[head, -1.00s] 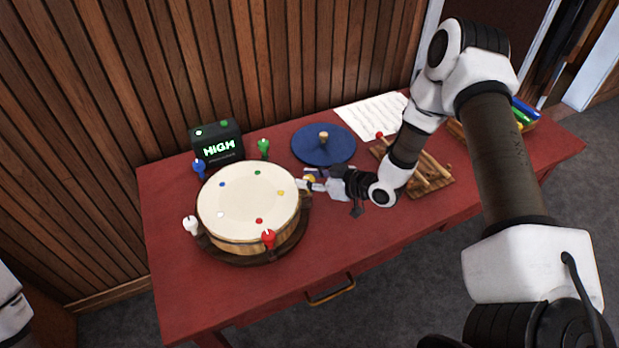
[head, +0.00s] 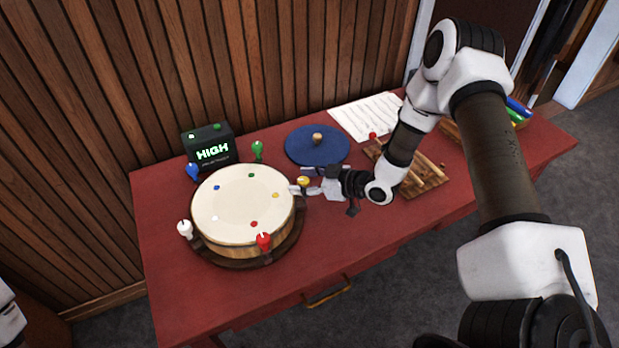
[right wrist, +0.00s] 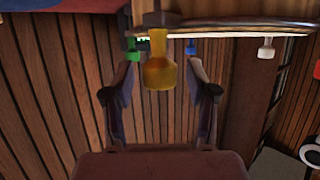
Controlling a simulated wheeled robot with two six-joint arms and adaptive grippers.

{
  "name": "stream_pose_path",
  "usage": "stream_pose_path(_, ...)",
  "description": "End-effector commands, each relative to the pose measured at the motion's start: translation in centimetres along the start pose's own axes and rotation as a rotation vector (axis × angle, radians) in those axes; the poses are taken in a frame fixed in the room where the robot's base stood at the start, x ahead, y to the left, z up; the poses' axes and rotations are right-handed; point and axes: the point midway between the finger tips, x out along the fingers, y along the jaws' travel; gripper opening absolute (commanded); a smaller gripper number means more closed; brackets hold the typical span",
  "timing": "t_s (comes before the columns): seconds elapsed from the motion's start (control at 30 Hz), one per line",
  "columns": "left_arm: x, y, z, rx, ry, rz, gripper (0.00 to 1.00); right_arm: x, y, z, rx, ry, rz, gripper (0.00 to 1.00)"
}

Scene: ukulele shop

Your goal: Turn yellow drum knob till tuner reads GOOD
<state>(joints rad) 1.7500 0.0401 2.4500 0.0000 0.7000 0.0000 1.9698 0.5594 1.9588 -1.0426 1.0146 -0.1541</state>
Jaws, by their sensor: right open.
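The drum (head: 240,205) sits on the table with a cream head and colored knobs around its rim. The yellow knob (head: 303,181) is on the drum's right side. My right gripper (head: 303,180) is open around it, one finger on each side. In the right wrist view the yellow knob (right wrist: 158,72) stands between the spread fingers, with gaps on both sides. The black tuner (head: 213,153) behind the drum shows HIGH in green letters. My left gripper is out of view.
A green knob (head: 257,151), blue knob (head: 193,172), white knob (head: 185,229) and red knob (head: 263,242) ring the drum. A blue disc (head: 318,147), paper sheet (head: 367,116) and wooden rack (head: 425,172) lie beyond my right gripper. The red table (head: 335,235) is clear in front.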

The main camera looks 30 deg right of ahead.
Motion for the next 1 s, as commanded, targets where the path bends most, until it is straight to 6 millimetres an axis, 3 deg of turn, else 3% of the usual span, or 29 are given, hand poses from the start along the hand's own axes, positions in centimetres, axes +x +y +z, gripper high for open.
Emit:
stream_pose_path(0.6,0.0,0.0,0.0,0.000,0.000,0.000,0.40,-10.2,0.4,-0.1,0.006,0.003,0.011,0.58)
stream_pose_path(1.0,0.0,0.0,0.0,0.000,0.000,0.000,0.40,-11.8,0.0,0.0,0.000,0.000,-0.002,0.58)
